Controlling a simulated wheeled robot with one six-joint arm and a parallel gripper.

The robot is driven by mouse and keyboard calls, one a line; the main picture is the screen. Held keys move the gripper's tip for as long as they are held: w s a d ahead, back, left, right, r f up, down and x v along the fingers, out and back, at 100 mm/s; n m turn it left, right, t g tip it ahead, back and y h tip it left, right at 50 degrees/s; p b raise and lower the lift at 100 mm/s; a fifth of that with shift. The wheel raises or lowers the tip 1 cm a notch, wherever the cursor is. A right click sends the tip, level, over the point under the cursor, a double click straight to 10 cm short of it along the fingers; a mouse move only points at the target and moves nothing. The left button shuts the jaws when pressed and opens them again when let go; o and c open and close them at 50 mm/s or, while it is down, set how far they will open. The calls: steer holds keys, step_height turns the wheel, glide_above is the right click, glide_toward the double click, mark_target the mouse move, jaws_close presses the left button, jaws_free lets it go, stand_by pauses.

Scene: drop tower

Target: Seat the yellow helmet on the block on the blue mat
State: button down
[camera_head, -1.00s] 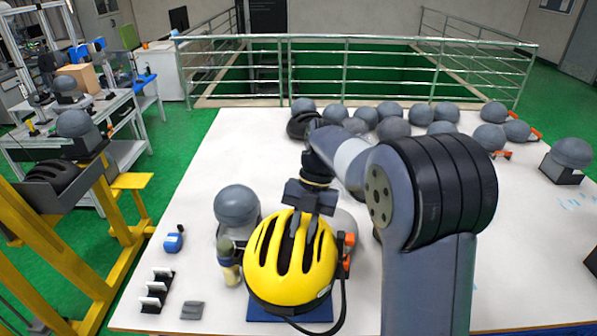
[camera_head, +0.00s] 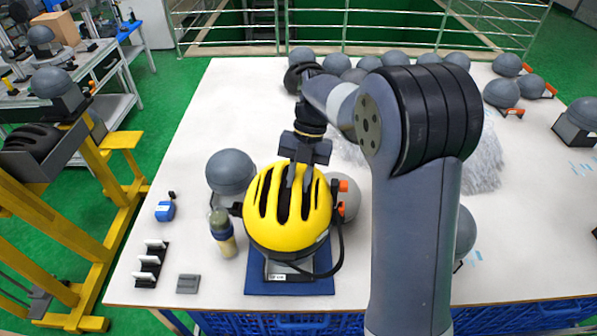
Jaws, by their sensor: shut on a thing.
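The yellow helmet (camera_head: 262,222) is in the middle of the view, over the blue mat (camera_head: 318,284) near the table's front edge. My gripper (camera_head: 301,182) points down at the helmet's top and is shut on it at the vents. A grey block (camera_head: 288,270) shows under the helmet's front rim, standing on the mat. The helmet hides the block's upper part, so I cannot tell whether the helmet touches it. A dark strap hangs down on the helmet's right side to the block's base.
A grey headform (camera_head: 231,172) and a small bottle (camera_head: 222,233) stand close left of the helmet. A blue item (camera_head: 165,210), a rack (camera_head: 151,262) and a grey piece (camera_head: 188,284) lie further left. Several headforms line the table's back. My arm hides part of the right side.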

steer(key=shift+f+b, duration=3.35)
steer(key=shift+f, duration=1.8)
steer(key=shift+s+f+b, duration=0.25)
steer(key=shift+b, duration=0.05)
steer(key=c, duration=1.2)
jaws_free()
steer(key=shift+a, duration=0.1)
steer(key=c, duration=0.4)
steer(key=shift+r, duration=0.1)
steer(key=shift+o, duration=0.3)
steer(key=shift+w+a+r+p, duration=0.1)
steer(key=shift+a+r+p, duration=0.1)
steer(key=shift+r+p, duration=0.4)
steer(key=shift+d+r, duration=0.1)
steer(key=shift+r, duration=0.5)
